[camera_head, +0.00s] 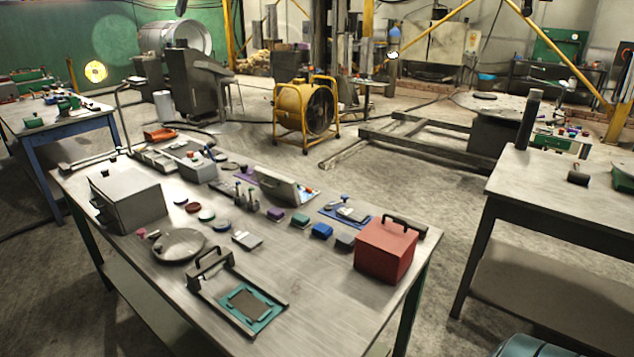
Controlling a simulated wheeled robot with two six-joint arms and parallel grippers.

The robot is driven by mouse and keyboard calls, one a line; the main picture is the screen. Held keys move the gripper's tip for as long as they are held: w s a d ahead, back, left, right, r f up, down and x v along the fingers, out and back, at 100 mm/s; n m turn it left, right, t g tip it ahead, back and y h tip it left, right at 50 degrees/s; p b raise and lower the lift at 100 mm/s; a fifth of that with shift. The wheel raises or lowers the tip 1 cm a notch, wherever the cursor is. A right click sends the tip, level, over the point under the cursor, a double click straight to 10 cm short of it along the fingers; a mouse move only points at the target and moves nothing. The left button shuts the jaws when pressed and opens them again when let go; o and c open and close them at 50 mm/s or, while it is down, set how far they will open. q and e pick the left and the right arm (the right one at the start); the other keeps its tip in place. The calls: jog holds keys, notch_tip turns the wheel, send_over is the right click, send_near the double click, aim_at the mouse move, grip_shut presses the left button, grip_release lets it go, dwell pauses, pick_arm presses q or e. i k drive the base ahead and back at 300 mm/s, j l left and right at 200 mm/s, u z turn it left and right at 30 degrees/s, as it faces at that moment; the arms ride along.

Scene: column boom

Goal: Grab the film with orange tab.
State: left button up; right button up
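I cannot clearly make out a film with an orange tab. On the near metal table (330,265), a flat teal frame (264,318) holds a dark rectangular sheet (248,304) at the front edge, with no orange tab visible on it. An orange object (160,134) lies at the table's far left end. A small orange-red spot shows beside the tilted grey holder (280,187), too small to identify. Neither of my grippers is in view.
A grey box (127,199) stands at the table's left and a red box with a black handle (386,252) at its right. A round metal plate (180,244) and several small coloured blocks lie between. Another table (560,205) stands at the right, with floor between.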

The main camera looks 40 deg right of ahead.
aim_at(304, 195)
jog(key=l, duration=1.5)
jog(key=i+l, duration=0.1)
jog(key=l, duration=1.45)
